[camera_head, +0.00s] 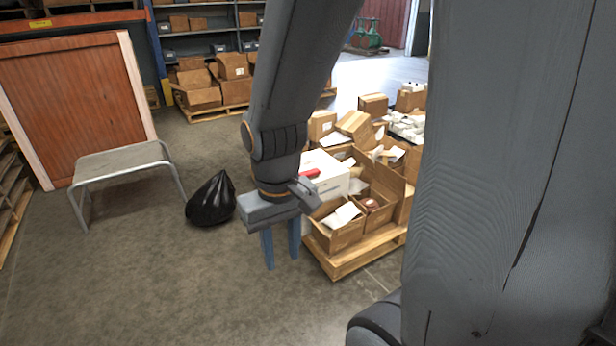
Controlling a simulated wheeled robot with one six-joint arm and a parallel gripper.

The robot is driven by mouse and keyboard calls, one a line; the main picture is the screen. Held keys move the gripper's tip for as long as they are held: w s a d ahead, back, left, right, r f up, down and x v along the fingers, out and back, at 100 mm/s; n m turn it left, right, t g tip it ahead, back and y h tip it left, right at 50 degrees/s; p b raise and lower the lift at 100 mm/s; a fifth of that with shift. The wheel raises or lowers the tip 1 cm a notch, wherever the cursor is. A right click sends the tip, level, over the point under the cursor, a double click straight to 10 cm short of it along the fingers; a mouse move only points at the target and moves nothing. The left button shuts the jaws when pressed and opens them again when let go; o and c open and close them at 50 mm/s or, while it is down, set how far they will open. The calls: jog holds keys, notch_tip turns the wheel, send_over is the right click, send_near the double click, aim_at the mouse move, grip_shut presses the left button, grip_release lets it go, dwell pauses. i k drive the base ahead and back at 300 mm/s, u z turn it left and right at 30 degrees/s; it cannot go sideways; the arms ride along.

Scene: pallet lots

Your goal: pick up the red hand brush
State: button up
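A small red object (310,173), which may be the red hand brush, lies on top of a white box (332,181) among the cartons on the pallet. Part of it is hidden behind my arm, so its full shape does not show. My gripper (282,263) points down with its two blue fingers apart and nothing visible between them. In the picture it is in front of the pallet's left side, below and left of the red object, and apart from it.
A wooden pallet (352,262) carries open cartons and loose papers. A black bag (211,199) and a grey metal bench (122,158) stand to the left, before a brown wooden panel (70,95). Shelves and more boxes are behind. The front floor (190,290) is clear.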

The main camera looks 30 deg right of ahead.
aim_at(314, 173)
jog(key=i, duration=1.8)
jog(key=z, duration=1)
jog(key=i, duration=0.6)
jog(key=z, duration=0.5)
